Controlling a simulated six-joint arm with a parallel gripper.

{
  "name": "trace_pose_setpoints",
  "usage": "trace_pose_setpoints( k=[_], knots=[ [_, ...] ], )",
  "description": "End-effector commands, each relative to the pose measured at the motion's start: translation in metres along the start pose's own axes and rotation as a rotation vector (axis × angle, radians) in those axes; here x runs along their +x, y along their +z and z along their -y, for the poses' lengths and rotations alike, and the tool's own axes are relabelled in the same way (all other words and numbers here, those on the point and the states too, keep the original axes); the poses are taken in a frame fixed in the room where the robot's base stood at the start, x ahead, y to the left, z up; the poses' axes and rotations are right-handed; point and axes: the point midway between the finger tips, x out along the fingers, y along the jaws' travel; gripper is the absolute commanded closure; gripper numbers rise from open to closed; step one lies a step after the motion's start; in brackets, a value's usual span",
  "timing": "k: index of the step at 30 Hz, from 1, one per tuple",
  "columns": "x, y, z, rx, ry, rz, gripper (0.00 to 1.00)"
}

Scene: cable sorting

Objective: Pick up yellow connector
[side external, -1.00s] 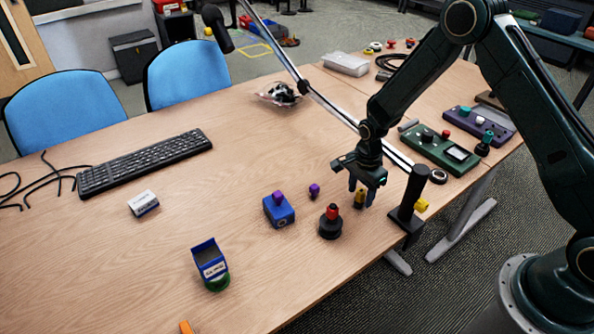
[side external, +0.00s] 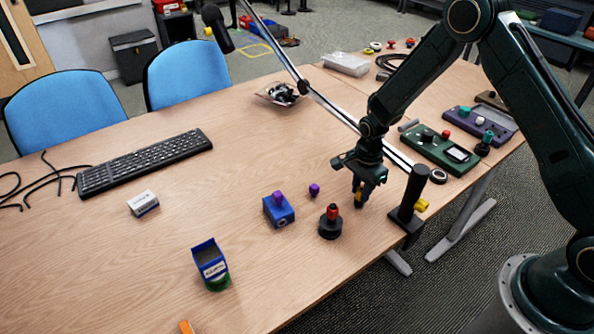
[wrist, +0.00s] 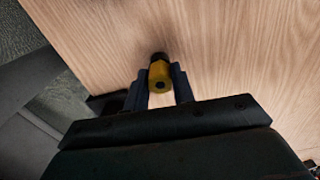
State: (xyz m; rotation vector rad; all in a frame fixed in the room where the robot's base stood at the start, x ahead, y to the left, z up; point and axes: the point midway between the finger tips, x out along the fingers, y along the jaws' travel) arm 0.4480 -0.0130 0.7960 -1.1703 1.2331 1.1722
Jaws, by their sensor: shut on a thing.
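The yellow connector (wrist: 159,75) is between the two fingers of my gripper (wrist: 160,84) in the wrist view. It has a yellow body with a dark hole facing the camera and a dark far end. In the side external view my gripper (side external: 362,190) points down close to the tabletop, its fingers shut on the yellow connector (side external: 359,200), which is mostly hidden by them. I cannot tell whether the connector touches the table.
A black stand (side external: 406,205) with a yellow part is close on the right, near the table edge. A black base with a red top (side external: 331,222), a small purple piece (side external: 314,190) and a blue box (side external: 279,210) are to the left. The table between these and the keyboard (side external: 145,162) is mostly clear.

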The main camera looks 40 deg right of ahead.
Motion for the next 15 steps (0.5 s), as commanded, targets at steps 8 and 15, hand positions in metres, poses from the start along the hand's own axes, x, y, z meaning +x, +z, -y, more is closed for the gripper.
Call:
trace_pose_setpoints(
  k=[8, 15],
  knots=[
    [-0.030, 0.000, 0.001, 0.000, -0.003, 0.000, 0.98],
    [-0.074, 0.000, 0.001, -0.001, -0.006, 0.000, 0.98]
  ],
)
